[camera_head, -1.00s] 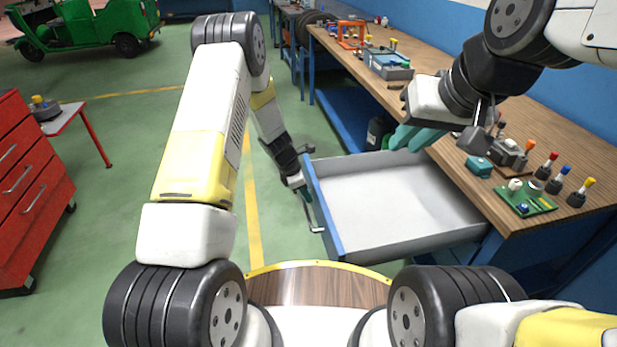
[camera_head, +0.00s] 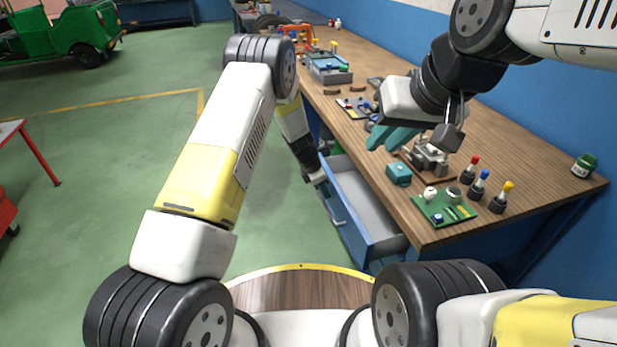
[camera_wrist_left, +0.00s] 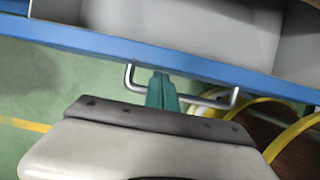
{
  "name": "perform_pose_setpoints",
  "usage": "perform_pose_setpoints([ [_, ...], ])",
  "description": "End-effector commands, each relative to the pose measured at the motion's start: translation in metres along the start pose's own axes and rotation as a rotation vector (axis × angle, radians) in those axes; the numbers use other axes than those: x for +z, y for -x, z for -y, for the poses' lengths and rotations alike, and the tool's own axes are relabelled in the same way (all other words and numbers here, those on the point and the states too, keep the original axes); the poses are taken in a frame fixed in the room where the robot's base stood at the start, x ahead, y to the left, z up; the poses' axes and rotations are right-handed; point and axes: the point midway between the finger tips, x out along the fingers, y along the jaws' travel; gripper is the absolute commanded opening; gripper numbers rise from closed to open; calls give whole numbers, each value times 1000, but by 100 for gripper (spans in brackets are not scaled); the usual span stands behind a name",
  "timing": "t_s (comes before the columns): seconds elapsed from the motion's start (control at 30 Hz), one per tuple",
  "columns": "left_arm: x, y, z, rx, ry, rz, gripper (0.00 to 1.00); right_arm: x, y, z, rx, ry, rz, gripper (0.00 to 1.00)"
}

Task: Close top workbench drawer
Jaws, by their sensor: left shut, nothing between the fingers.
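The top workbench drawer (camera_head: 370,212) is partly open, with its blue front facing left and its grey inside showing. The workbench (camera_head: 530,170) has a wooden top and covers the rest of the drawer. The metal drawer handle (camera_wrist_left: 216,98) shows in the left wrist view. My left gripper (camera_wrist_left: 162,92) is shut and empty, its teal fingers at the handle against the blue front (camera_wrist_left: 200,66); I cannot tell whether they touch. In the head view, my left gripper (camera_head: 324,186) is partly hidden beside the drawer front. My right gripper (camera_head: 392,140) is above the bench top, fingers apart, empty.
A green vehicle (camera_head: 60,35) stands far left. The floor left of the drawer is clear.

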Motion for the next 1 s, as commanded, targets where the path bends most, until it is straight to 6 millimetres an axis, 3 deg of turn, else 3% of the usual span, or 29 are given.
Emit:
perform_pose_setpoints([
  [0.2,45,-19,0,1,-5,-1,0,0,0,0,0,0,0,22],
  [0.4,71,-29,0,1,-2,0,0,0,0,0,0,0,0,22],
  [1.0,81,-32,0,0,1,0,0,0,0,0,0,0,0,22],
])
